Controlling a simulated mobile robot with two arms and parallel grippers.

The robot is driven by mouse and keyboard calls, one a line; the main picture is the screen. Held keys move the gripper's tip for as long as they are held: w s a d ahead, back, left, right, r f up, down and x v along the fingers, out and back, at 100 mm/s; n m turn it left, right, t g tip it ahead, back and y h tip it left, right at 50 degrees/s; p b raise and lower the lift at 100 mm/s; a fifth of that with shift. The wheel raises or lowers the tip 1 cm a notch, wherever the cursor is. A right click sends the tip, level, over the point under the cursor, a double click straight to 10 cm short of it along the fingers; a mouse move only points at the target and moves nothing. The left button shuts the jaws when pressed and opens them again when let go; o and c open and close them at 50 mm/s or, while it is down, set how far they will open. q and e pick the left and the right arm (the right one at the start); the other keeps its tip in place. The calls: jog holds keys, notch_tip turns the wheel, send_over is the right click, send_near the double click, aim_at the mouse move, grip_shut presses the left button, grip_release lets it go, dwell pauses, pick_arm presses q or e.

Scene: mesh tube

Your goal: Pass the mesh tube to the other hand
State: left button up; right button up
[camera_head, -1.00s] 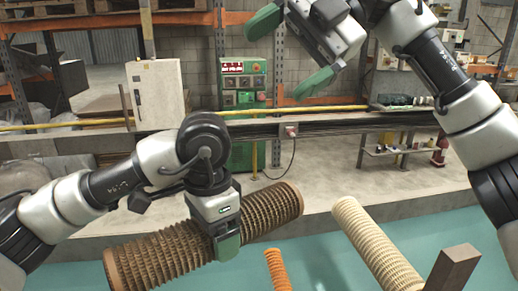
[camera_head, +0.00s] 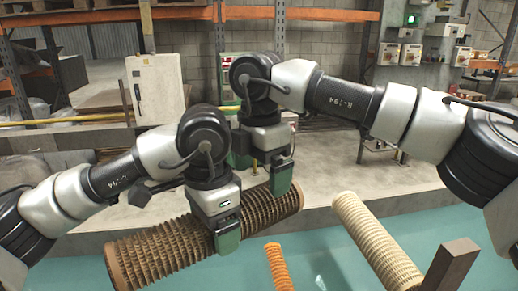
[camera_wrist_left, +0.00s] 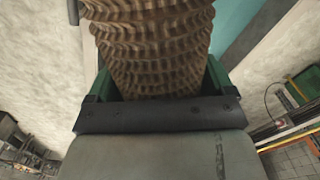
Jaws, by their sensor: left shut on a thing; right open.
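The mesh tube (camera_head: 165,254) is brown and ribbed with orange-tan end rims, lying slantwise in the head view. My left gripper (camera_head: 226,236) is shut on it right of its middle. In the left wrist view the mesh tube (camera_wrist_left: 155,50) fills the space between the green fingers of my left gripper (camera_wrist_left: 152,85). My right gripper (camera_head: 264,172) is open and points down at the tube's right part, close beside my left gripper. Its near green finger overlaps the tube in the picture; its far finger is mostly hidden, so I cannot tell whether it touches.
A cream ribbed tube (camera_head: 375,242) and a thin orange one (camera_head: 278,268) stand out over the teal surface (camera_head: 330,272) at the front. A brown block (camera_head: 452,266) is at the lower right. A white cabinet (camera_head: 156,88) and shelving are behind.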

notch_tip(320, 180, down, 7)
jog(key=shift+f, duration=0.1)
jog(key=shift+c, duration=0.5)
